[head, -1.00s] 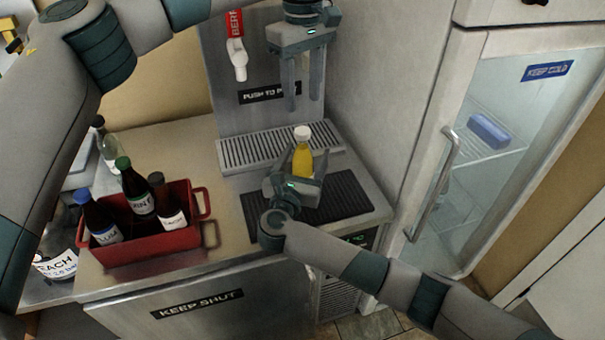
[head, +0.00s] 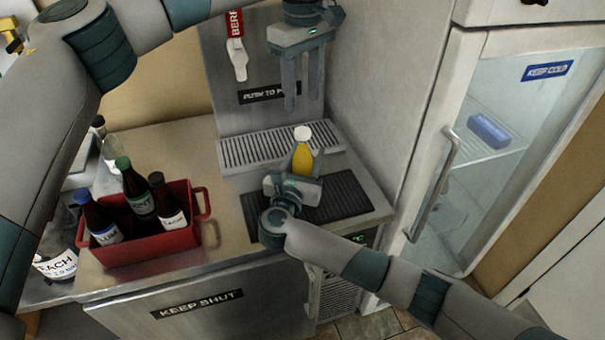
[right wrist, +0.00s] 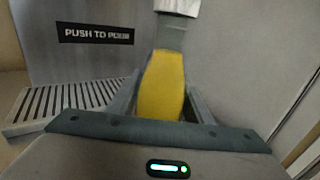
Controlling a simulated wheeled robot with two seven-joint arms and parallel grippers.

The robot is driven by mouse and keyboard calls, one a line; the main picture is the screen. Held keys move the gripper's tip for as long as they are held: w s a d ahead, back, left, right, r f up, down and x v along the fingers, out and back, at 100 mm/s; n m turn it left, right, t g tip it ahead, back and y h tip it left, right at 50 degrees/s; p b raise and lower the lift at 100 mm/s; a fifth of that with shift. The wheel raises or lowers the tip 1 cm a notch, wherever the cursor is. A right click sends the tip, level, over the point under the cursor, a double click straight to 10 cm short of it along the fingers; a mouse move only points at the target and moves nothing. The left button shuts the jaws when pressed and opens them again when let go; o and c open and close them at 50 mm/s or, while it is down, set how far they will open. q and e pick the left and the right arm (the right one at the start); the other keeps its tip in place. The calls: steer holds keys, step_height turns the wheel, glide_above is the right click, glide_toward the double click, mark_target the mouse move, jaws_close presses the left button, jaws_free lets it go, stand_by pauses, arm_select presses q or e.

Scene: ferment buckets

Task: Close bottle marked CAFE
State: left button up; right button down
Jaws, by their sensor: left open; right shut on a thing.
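A yellow bottle with a white top (head: 302,160) stands upright by the black mat under the dispenser. It also shows in the right wrist view (right wrist: 162,85), where its white top is cut off by the upper edge. No CAFE marking is readable on it. My right gripper (right wrist: 163,105) is shut on this bottle's body from the front; its palm hides the lower part in the head view. My left gripper (head: 301,92) is open and empty, pointing down above the bottle's white top, with a clear gap between them.
A red crate (head: 150,243) with several dark capped bottles stands left on the counter, a clear bottle (head: 108,150) behind it. The dispenser's red-handled tap (head: 238,60) and drip grate (head: 270,146) are behind. A glass-door fridge (head: 500,150) stands at right.

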arm_select(q)
steer(key=n, duration=1.3)
steer(key=shift+n, duration=0.3)
steer(key=n, duration=0.5)
steer(key=shift+n, duration=0.4)
steer(key=n, duration=0.7)
steer(key=shift+n, duration=0.3)
steer(key=n, duration=1.7)
